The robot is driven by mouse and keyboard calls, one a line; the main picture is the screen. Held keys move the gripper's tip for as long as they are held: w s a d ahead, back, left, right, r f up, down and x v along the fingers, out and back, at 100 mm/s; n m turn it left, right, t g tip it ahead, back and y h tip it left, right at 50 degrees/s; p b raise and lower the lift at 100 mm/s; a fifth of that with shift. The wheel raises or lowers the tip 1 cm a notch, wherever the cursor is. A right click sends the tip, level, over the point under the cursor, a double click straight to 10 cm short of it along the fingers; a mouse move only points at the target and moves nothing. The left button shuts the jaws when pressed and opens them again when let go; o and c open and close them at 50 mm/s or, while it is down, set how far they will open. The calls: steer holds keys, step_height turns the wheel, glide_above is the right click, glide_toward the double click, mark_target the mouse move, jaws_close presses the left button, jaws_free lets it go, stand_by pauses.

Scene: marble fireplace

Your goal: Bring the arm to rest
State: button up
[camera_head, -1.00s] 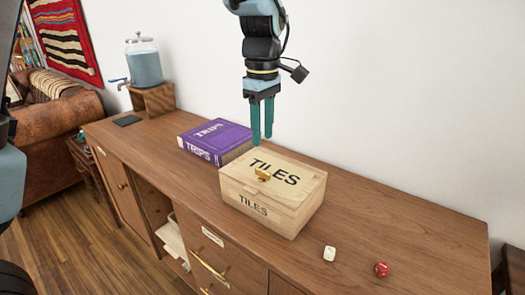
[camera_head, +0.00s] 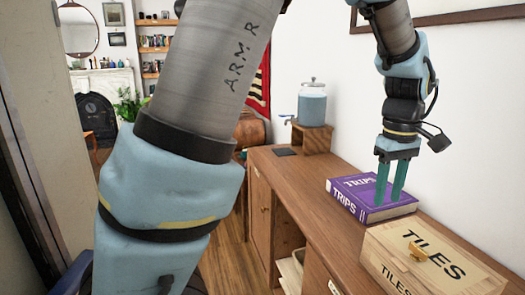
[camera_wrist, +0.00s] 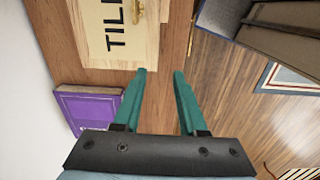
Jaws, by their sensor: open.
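My gripper (camera_head: 391,182) hangs at the end of my arm with its two teal fingers pointing down, apart and empty. In the head view it overlaps the purple book in the picture. In the wrist view my gripper (camera_wrist: 159,75) shows its fingers spread, with only wooden top between their tips. My arm's grey and blue links fill the left-middle of the head view.
A purple TRIPS book (camera_head: 368,198) and a wooden TILES box (camera_head: 415,262) with a brass clasp sit on the wooden sideboard (camera_head: 290,180). A drink dispenser (camera_head: 312,105) stands on a wooden riser at the far end. A white wall runs behind.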

steer(key=w+a+f, duration=0.2)
steer(key=w+a, duration=0.3)
steer(key=a, duration=0.5)
steer(key=s+a+f+m, duration=0.1)
steer(key=a+f+m, duration=0.1)
steer(key=a, duration=1)
steer(key=s+a+f+m+t, duration=0.1)
steer(key=a+f, duration=0.2)
steer(key=a, duration=1)
steer(key=shift+m+t, duration=0.3)
steer(key=shift+m, duration=0.1)
steer(key=shift+o, duration=0.2)
steer(key=shift+w+a, duration=0.1)
